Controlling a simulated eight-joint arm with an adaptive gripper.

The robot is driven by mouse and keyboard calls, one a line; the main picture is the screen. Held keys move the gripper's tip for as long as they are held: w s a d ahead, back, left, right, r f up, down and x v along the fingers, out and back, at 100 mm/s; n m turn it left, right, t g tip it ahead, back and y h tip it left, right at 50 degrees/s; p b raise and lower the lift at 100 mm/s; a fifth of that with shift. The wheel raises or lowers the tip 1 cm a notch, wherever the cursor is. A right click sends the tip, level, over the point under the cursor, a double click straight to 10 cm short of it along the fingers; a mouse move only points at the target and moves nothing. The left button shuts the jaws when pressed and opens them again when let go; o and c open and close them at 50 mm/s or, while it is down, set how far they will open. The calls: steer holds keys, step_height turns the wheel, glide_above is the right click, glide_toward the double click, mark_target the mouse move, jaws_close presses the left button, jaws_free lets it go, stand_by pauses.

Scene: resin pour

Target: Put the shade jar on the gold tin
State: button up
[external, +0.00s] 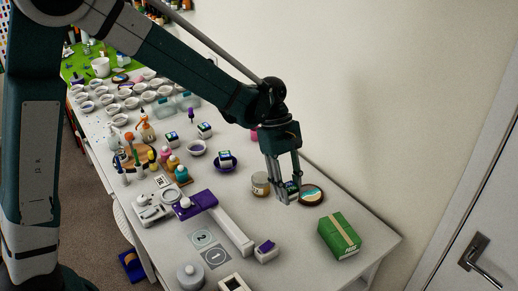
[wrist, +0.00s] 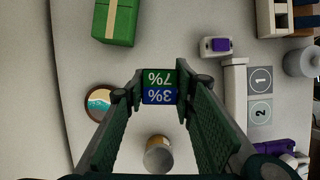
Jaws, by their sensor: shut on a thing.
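My gripper (external: 290,190) is shut on a small square-topped jar with a green 7% and a blue 3% label, which fits the shade jar (wrist: 160,87). It shows between the fingertips in the wrist view and is partly hidden by the fingers in the external view (external: 292,186). I cannot tell whether it is clear of the table. The gold tin (external: 261,184), a short round tan-gold container, stands upright just left of my gripper. In the wrist view the gold tin (wrist: 158,155) is below the held jar, apart from it, with nothing on top.
A round wooden coaster with a blue-and-sand picture (external: 311,194) lies close right of my gripper. A green box (external: 339,236) stands nearer the table's right end. A purple-and-white device (external: 200,203) is at left front.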

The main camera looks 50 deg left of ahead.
steer(key=a+r+p, duration=0.2)
steer(key=a+r, duration=0.1)
steer(key=a, duration=0.5)
steer(key=w+a+r+n+p, duration=0.1)
steer(key=a+r+p, duration=0.1)
steer(key=a, duration=0.6)
steer(key=shift+w+a+r+p, duration=0.15)
steer(key=shift+w+r+p, duration=0.15)
steer(key=shift+r, duration=0.15)
steer(key=shift+f, duration=0.15)
glide_above(264, 181)
steer(key=a, duration=0.2)
steer(key=shift+d+f, duration=0.2)
steer(key=shift+f, duration=2.6)
steer(key=shift+f, duration=0.1)
steer(key=shift+f, duration=2)
steer(key=shift+f, duration=0.1)
